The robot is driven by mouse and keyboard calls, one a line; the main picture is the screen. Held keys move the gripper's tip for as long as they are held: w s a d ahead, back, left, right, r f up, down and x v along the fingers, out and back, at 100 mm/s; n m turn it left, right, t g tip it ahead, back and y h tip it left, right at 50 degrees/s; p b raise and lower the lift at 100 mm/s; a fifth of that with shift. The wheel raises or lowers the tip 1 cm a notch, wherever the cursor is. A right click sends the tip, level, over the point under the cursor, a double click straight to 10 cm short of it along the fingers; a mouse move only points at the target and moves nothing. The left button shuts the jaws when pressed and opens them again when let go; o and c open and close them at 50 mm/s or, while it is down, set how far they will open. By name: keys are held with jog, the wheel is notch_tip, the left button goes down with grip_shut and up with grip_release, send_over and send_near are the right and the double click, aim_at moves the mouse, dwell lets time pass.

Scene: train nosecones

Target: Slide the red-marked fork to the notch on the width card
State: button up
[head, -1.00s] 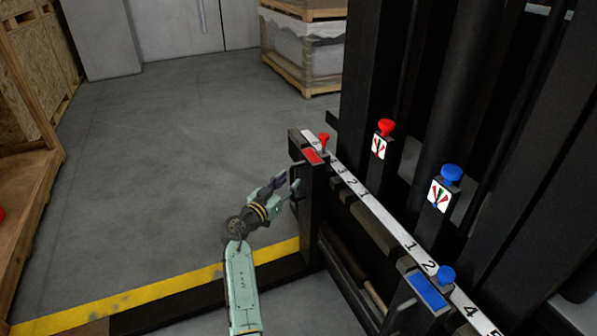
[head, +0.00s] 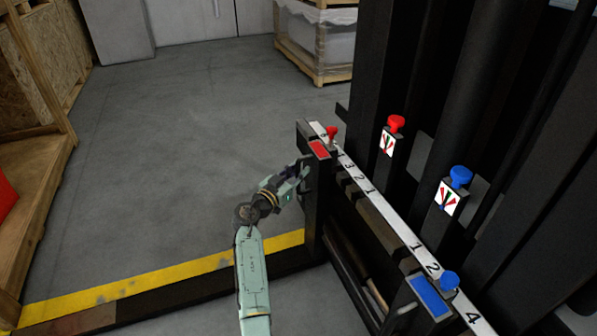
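The red-marked fork (head: 315,195) is a dark upright block with a red plate (head: 319,149) on top and a red knob (head: 332,132) beside it. It stands at the far left end of a white numbered scale (head: 385,210), beyond the 3. My gripper (head: 303,174) is at the fork's left side, its fingers close against the dark block. Contact and finger opening are unclear at this size. No separate width card with a notch can be made out.
A blue-marked fork (head: 428,296) with a blue knob (head: 449,280) stands near the scale's 2. Red (head: 396,122) and blue (head: 461,176) knobs top two posts with dial cards. Black mast columns fill the right. A wooden crate (head: 30,170) stands left; open floor lies between.

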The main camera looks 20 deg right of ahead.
grip_shut()
dwell(0.4)
